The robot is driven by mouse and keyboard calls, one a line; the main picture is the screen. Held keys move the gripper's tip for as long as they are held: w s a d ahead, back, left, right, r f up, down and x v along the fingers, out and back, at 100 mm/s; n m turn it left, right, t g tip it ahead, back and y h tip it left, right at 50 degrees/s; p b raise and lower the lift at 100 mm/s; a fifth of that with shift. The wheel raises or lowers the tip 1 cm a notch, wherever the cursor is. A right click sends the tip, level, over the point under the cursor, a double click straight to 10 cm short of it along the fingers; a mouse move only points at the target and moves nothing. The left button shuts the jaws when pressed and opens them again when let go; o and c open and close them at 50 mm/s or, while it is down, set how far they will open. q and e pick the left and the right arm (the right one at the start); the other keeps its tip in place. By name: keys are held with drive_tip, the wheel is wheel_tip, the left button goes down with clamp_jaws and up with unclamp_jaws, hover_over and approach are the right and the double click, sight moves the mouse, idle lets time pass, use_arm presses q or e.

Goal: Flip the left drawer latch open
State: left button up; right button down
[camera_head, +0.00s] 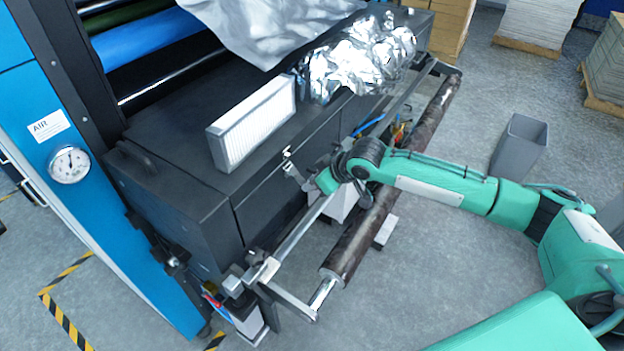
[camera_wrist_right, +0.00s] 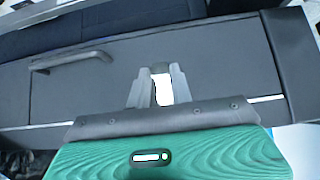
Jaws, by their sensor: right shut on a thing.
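The drawer latch (camera_head: 287,152) is a small silver piece at the top edge of the dark grey drawer front (camera_head: 272,205). My right gripper (camera_head: 292,169) reaches in from the right and is at this latch. In the right wrist view, its two grey fingers (camera_wrist_right: 160,88) are closed together around a small pale piece that looks like the latch. The fingers hide most of it, so I cannot tell its angle. A dark panel (camera_wrist_right: 215,60) fills the view behind the fingers. My left gripper is not in view.
A white pleated filter (camera_head: 254,125) and crumpled silver foil (camera_head: 362,55) lie on the dark cabinet top. A long dark roller (camera_head: 385,200) on a metal frame runs in front of the drawer, beneath my right forearm. A grey bin (camera_head: 520,145) stands on the floor at right.

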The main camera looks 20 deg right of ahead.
drive_tip(key=shift+w+a+r+g+h, duration=0.15)
drive_tip(key=shift+r+g+h, duration=0.9)
drive_tip(key=shift+g, duration=0.25)
drive_tip(key=shift+w+a+r+g+h, duration=0.1)
drive_tip(key=shift+w+r+g+h, duration=0.05)
drive_tip(key=shift+r+g+h, duration=1)
drive_tip(key=shift+f+g, duration=0.1)
drive_tip(key=shift+g, duration=0.15)
drive_tip(key=c, duration=1.2)
unclamp_jaws()
drive_tip(key=shift+c, duration=0.2)
wheel_tip(320, 180, up, 14)
drive_tip(key=s+d+b, duration=0.1)
drive_tip(key=b, duration=0.4)
drive_tip(key=shift+s+d+f, duration=0.15)
drive_tip(key=shift+s, duration=0.15)
